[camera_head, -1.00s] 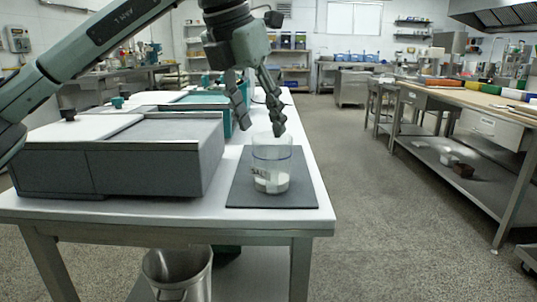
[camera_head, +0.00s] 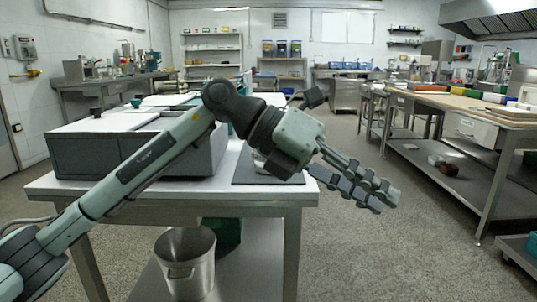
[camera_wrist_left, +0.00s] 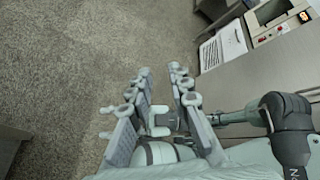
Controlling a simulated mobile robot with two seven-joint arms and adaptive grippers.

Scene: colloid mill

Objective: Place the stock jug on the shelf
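The stock jug (camera_head: 259,165), a clear vessel with white contents, stands on the dark mat (camera_head: 243,174) near the front right corner of the white table. In the head view my left gripper hides most of it; only a pale lower part shows. My left gripper (camera_head: 375,193) is to the right of the jug, past the table's right edge, fingers pointing right and slightly down. In the left wrist view the gripper (camera_wrist_left: 161,72) has a clear gap between its fingers and holds nothing, with floor beyond. Several shelves show; I cannot tell which the task means. My right gripper is not in view.
A grey box-like machine (camera_head: 88,154) takes up the table's left. A metal bucket (camera_head: 187,270) sits on the table's lower shelf (camera_head: 245,265). Shelving (camera_head: 213,66) stands at the back wall. A long workbench (camera_head: 470,108) is at right; the floor between is open.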

